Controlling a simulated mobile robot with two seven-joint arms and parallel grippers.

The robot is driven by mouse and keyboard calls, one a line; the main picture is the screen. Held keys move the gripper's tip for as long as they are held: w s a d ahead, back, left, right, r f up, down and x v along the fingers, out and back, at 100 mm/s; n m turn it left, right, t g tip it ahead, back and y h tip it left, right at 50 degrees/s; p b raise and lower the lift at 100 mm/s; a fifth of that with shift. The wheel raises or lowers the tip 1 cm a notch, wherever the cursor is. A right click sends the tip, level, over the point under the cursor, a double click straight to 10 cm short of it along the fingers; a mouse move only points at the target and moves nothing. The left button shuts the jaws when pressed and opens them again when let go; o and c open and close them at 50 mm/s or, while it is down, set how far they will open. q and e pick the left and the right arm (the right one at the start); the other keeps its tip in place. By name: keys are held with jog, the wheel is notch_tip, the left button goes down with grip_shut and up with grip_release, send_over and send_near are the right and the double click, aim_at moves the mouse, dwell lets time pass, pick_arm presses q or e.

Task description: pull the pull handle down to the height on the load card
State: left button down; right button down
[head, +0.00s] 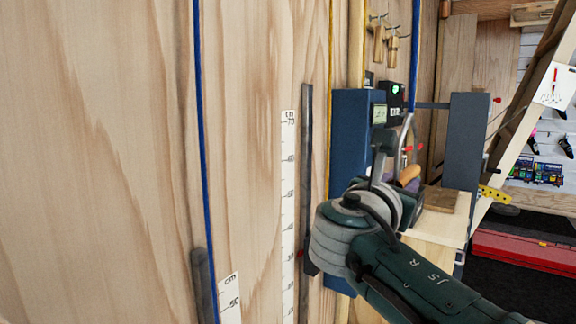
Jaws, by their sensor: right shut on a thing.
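My right gripper (384,145) is shut at the lower end of a blue rope (414,50). It holds a grey curved bar (404,130) that looks like the pull handle; the gripper and wrist hide much of it. A white cm scale (288,200) with 70 near its top runs down the wooden wall to the left of the gripper. A small red mark (300,254) sits beside it, low down. A white card (555,87) with a red drawing hangs on the slanted beam at right; I cannot read it or tell whether it is the load card. My left gripper is not in view.
A blue upright housing (352,130) with a small display (379,114) stands behind the gripper, and a dark blue post (465,140) to its right. A wooden ledge (440,228) lies close to my wrist. Another blue rope (203,150) hangs at left by a second scale (230,300).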

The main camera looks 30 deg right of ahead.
notch_tip(320, 180, down, 11)
jog(key=b, duration=0.6)
jog(key=c, duration=0.6)
grip_release()
jog(key=shift+r, duration=0.2)
jog(key=shift+a, duration=0.1)
jog(key=v, duration=1)
jog(key=shift+s+f, duration=0.1)
